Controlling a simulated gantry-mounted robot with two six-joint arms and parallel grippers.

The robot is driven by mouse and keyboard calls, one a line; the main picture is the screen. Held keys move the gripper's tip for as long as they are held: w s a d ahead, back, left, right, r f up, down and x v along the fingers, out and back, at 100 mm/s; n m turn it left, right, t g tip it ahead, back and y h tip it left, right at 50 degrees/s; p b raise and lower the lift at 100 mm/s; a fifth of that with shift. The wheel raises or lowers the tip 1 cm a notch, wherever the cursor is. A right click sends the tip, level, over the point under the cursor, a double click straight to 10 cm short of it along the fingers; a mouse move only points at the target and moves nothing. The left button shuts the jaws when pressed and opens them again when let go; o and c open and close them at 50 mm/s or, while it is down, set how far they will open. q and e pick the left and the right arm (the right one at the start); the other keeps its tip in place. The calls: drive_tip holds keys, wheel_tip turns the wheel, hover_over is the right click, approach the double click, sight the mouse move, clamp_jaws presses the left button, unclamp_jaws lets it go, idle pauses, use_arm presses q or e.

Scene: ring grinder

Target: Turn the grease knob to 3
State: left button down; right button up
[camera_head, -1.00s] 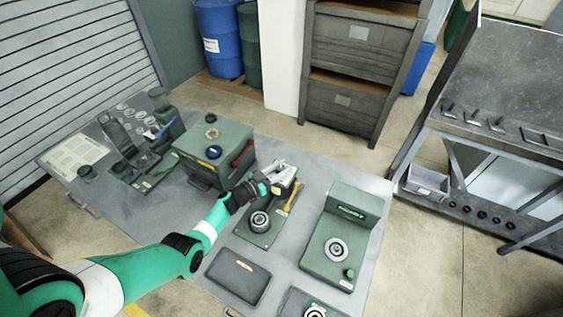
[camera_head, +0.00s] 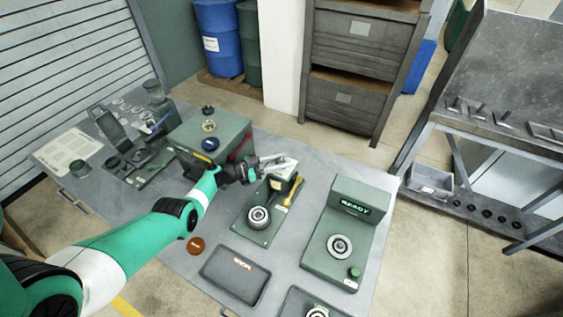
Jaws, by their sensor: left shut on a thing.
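My left gripper (camera_head: 275,168) is over the table at the right of the green box (camera_head: 190,155). Its pale jaws point right, above the back of a green base plate (camera_head: 254,233). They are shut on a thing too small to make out. The plate carries a round dark dial with a pale centre (camera_head: 259,217), a dark block (camera_head: 284,184) and a yellow tool (camera_head: 294,191). A green unit with a lit READY display (camera_head: 355,209) has a round dial (camera_head: 339,247) and a green button (camera_head: 355,272). I cannot tell which is the grease knob; no scale is legible. My right gripper is out of view.
The green box has dark, brass and blue round pieces on top and a red part on its right side. A dark tray (camera_head: 236,274) and a brown disc (camera_head: 195,245) lie in front. A paper sheet (camera_head: 63,151) and a fixture with rings stand at left.

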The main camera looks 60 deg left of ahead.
use_arm(q)
drive_tip(key=shift+c, duration=2.4)
unclamp_jaws()
drive_tip(key=shift+s, duration=0.2)
drive_tip(key=s+a+p, duration=0.1)
drive_tip(key=s+p, duration=0.2)
drive_tip(key=s, duration=0.8)
drive_tip(key=shift+a, duration=0.35)
